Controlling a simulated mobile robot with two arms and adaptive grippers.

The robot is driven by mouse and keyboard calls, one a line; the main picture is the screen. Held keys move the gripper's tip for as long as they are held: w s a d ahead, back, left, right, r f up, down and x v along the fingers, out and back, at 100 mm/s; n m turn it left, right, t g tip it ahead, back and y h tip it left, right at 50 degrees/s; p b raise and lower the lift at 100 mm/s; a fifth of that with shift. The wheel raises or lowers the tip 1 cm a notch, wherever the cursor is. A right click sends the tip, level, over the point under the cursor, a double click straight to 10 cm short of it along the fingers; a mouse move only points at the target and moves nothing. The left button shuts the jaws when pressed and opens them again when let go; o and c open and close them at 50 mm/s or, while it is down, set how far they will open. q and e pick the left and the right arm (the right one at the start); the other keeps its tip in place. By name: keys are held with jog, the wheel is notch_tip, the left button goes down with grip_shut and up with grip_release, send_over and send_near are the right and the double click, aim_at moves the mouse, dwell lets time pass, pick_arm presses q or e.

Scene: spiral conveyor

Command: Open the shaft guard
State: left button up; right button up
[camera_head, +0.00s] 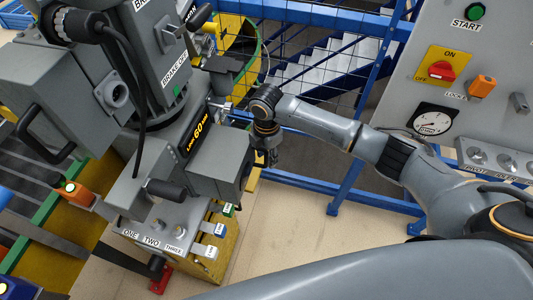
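My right gripper (270,156) hangs pointing down, just right of a grey box-shaped housing (218,162) on the machine. This housing may be the shaft guard, but no label that I can read says so. A dark cylindrical handle (165,190) sticks out at its lower left. I cannot tell whether the gripper touches the housing, as its fingers are small and dark. Whether they are open or shut is unclear. My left gripper is not in view.
A grey control panel (425,80) with a red switch (441,71) stands at the right. A blue mesh fence (335,22) runs behind. The beige floor (290,225) is clear.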

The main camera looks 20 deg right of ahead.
jog(key=shift+f, duration=0.1)
grip_shut()
dwell(0.3)
